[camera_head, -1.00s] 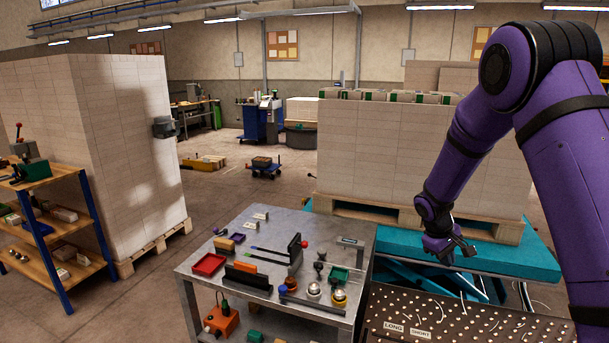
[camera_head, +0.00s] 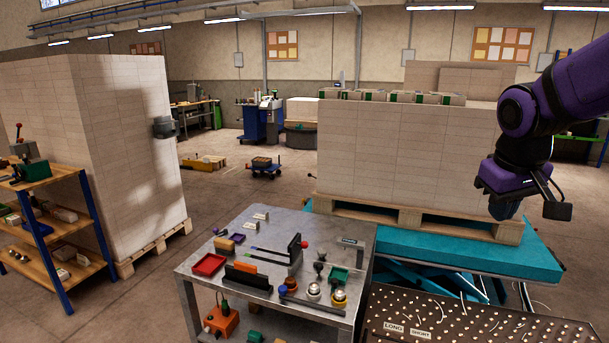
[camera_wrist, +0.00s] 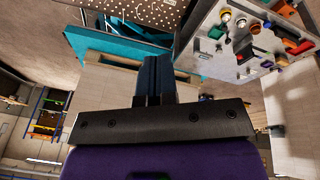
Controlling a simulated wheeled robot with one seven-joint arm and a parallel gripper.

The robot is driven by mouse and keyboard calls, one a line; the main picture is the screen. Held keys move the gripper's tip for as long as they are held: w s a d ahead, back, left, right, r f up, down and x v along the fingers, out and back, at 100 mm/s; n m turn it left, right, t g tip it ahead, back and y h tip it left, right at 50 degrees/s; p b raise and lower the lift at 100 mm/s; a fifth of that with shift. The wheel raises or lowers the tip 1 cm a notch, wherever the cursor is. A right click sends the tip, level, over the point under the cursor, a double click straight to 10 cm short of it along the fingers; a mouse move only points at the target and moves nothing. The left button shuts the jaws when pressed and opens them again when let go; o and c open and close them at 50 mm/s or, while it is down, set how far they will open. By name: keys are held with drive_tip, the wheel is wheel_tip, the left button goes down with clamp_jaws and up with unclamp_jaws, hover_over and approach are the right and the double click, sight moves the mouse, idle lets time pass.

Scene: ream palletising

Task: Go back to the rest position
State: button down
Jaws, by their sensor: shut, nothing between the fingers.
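My purple arm shows at the right edge of the head view. My gripper (camera_head: 506,208) hangs in the air in front of the right end of the big pallet stack, above the teal lift table. In the wrist view my gripper (camera_wrist: 153,78) shows its dark fingers together, with nothing between them. The gripper is clear of the stack and the tables, as far as I can see.
The pale stack (camera_head: 400,150) stands on a wooden pallet (camera_head: 350,212) on the teal lift table (camera_head: 480,252). A grey workbench (camera_head: 215,287) with tools and a perforated dark panel (camera_head: 480,320) are in front. Another stack (camera_head: 120,130) and a shelf (camera_head: 60,180) are left.

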drive_tip(key=s+a+r+t, duration=0.1)
drive_tip(key=s, duration=0.7)
drive_tip(key=s+a+r+m+t+y, duration=0.1)
drive_tip(key=s+a+r, duration=0.1)
drive_tip(key=s, duration=0.6)
drive_tip(key=shift+s+a+r+y, duration=0.2)
drive_tip(key=shift+s+r+y, duration=0.1)
drive_tip(key=shift+s, duration=0.05)
